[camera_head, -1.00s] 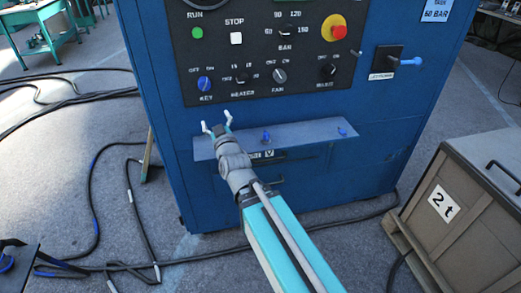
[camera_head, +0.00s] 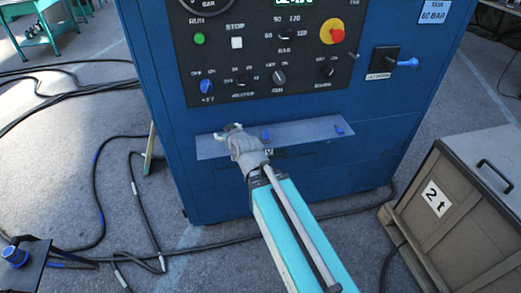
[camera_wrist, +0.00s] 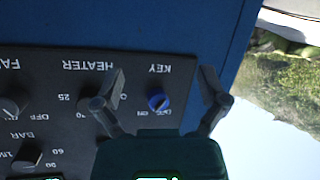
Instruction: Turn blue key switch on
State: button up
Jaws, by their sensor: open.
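The blue key switch (camera_head: 207,85) is at the lower left of the black control panel, under OFF and ON marks. In the wrist view, where the labels are upside down, the blue key switch (camera_wrist: 157,101) shows between my open fingers, beyond them and not touched. Its exact pointer setting is too small to tell. My gripper (camera_wrist: 162,72) is open and empty. In the head view, my gripper (camera_head: 231,129) is below and right of the switch, in front of the shelf, its fingers foreshortened towards the cabinet.
The heater knob (camera_head: 242,80) is beside the key switch; my left finger partly covers it in the wrist view. A metal shelf (camera_head: 300,132) with small blue items juts out below the panel. A crate (camera_head: 455,225) stands at right. Cables (camera_head: 97,190) lie on the floor at left.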

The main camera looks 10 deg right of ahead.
jog(key=s+d+m+g+h+p, duration=0.2)
jog(key=s+d+m+g+p, duration=0.1)
jog(key=s+d+g+p, duration=0.5)
jog(key=shift+s+d+f+g+p, duration=0.4)
jog(key=shift+s+g+p, duration=0.8)
jog(key=shift+s, duration=1.05)
jog(key=shift+a+f, duration=0.1)
jog(key=s+g, duration=0.1)
jog(key=s+d+r+m+g+p, duration=0.1)
jog(key=s, duration=0.1)
jog(key=s+d+r+g+p, duration=0.1)
jog(key=shift+s+m+h, duration=0.15)
jog(key=shift+m+h, duration=0.15)
jog(key=shift+h, duration=0.1)
